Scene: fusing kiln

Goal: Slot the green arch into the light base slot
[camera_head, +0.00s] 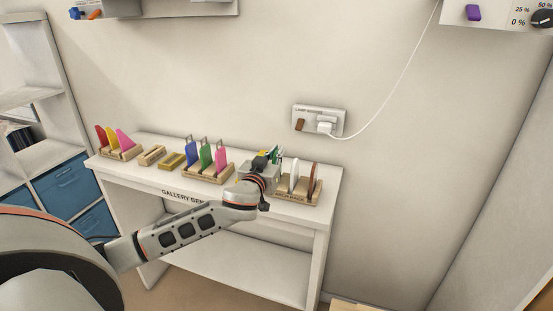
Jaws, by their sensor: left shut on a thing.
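My left gripper (268,158) is over the right part of the bench, at the left end of the arch rack (292,200). It is shut on the green arch (281,152), of which only a small green and white part shows; the gripper hides the rest. I cannot tell whether the arch is still touching the rack. A light wooden base (151,155) lies on the left half of the bench, with a yellowish base (171,161) to its right. The slot in the light base is too small to make out clearly. My right gripper is not in view.
A white arch (294,178) and a brown arch (313,180) stand in the arch rack. A middle rack holds blue, green (206,157) and pink panels; a left rack (122,155) holds red, yellow and pink ones.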

